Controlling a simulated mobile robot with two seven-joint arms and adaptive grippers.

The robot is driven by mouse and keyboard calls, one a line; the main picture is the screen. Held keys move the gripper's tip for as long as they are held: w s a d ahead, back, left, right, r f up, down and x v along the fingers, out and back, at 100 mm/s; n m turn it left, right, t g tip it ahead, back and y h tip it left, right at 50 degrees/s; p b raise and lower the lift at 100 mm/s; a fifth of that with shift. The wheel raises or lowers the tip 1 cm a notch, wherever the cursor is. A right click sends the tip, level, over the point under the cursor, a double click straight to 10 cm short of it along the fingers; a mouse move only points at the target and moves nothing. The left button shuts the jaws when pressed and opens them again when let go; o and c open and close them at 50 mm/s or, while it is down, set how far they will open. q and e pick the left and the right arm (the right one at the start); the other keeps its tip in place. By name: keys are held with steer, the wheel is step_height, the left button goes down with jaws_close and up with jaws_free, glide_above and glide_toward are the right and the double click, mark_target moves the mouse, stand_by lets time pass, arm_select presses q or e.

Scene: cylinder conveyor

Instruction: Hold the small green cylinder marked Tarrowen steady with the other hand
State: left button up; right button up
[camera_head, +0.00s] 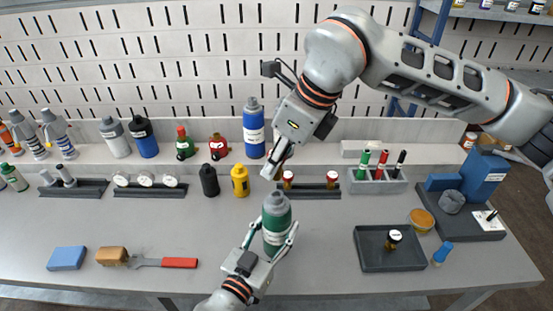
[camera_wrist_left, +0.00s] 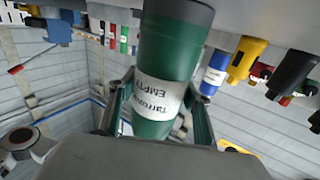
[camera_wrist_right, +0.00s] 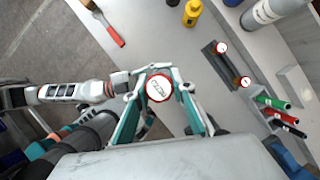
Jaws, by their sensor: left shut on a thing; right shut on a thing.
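The green cylinder (camera_head: 276,226) with a dark grey end stands off the table in the head view, between the fingers of my left gripper (camera_head: 272,238). The left wrist view shows the same cylinder (camera_wrist_left: 165,55) upside down in the picture, with a white label reading Tarrowen EMPTY. My left gripper is shut around it. My right gripper (camera_head: 272,172) is just above the cylinder in the head view. In the right wrist view it is shut on a round red-rimmed piece with a white face (camera_wrist_right: 158,88), close to the left fingers. That piece hides what lies below it.
A black rack (camera_head: 318,192) behind holds two red-capped pieces. Black (camera_head: 209,181) and yellow (camera_head: 240,182) cylinders stand left of it. A dark tray (camera_head: 375,262) lies at right; a blue block (camera_head: 67,258) and red-handled tool (camera_head: 179,262) at left.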

mark_target(281, 172)
steer(key=shift+f, duration=0.7)
steer(key=shift+f, duration=1.05)
steer(key=shift+s+f, duration=0.1)
steer(key=shift+f, duration=0.65)
stand_by(0.7)
steer(key=shift+o, duration=1.2)
jaws_close()
steer(key=o, duration=0.8)
jaws_free()
steer(key=shift+o, duration=0.2)
